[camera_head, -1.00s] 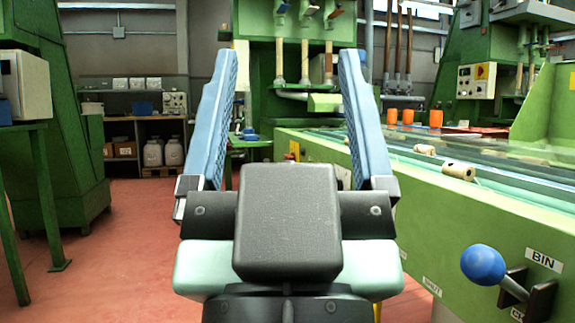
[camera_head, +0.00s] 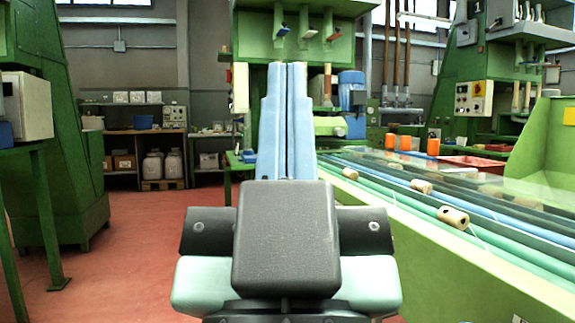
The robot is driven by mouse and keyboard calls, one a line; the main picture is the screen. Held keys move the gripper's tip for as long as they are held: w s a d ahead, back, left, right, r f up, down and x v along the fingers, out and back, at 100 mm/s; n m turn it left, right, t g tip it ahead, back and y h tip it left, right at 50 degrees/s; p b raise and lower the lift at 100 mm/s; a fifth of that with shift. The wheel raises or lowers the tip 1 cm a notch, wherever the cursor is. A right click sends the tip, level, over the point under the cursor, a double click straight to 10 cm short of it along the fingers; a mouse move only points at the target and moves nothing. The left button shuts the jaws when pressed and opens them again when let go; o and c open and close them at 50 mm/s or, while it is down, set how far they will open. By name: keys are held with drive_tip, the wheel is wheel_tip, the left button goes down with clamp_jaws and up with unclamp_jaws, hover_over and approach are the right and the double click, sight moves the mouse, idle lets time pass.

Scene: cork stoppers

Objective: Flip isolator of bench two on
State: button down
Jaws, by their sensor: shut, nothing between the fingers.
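My gripper (camera_head: 288,66) points up and forward in the middle of the head view. Its two blue fingers are pressed together, with nothing between them. A cream control box (camera_head: 474,97) with knobs and a yellow patch is on the green machine at the back right. The patch may be an isolator, but it is too small to tell. Another cream box (camera_head: 27,105) is at the left edge, its front not readable. No label for bench two is readable. My gripper touches none of these boxes.
A green bench (camera_head: 420,275) with rollers and several cork pieces, including one cork (camera_head: 453,217), runs along the right. Orange containers (camera_head: 432,146) stand at its far end. A green machine frame (camera_head: 95,200) is at left. The red floor (camera_head: 135,240) between is clear.

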wheel_tip(320, 180, up, 48)
drive_tip(key=p, duration=4.5)
drive_tip(key=shift+w, duration=0.1)
